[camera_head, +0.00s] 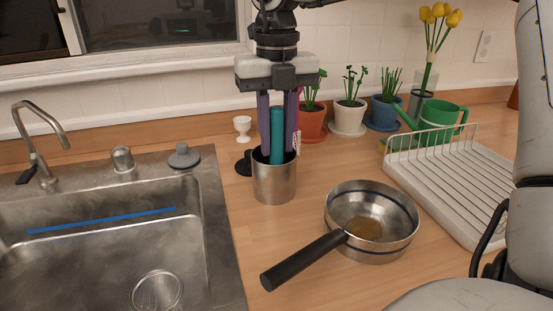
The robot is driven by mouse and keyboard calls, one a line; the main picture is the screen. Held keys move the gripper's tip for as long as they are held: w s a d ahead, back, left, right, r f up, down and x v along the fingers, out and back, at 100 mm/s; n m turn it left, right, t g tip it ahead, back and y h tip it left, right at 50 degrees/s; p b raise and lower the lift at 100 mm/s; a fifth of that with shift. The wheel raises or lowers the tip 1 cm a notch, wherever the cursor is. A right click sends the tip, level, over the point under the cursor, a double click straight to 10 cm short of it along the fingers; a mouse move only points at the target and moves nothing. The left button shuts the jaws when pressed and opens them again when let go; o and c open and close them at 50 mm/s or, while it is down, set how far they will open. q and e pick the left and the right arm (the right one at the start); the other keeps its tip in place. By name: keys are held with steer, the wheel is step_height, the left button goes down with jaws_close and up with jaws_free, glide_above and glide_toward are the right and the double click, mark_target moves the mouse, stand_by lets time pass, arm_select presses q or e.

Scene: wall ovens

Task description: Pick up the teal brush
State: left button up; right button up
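The teal brush (277,134) stands upright in a metal cup (274,187) on the wooden counter. Only its teal handle shows; its lower end is hidden inside the cup. My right gripper (277,146) points straight down over the cup. The fingertips reach down to about the cup's rim. My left gripper is not in view.
A pan (371,216) with a black handle lies right of the cup. A white dish rack (451,171) and a green watering can (439,118) are at the right. Potted plants (349,115) line the wall. The sink (105,240) is at left.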

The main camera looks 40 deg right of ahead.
steer(key=shift+f, duration=1.4)
jaws_close()
steer(key=shift+r, duration=0.1)
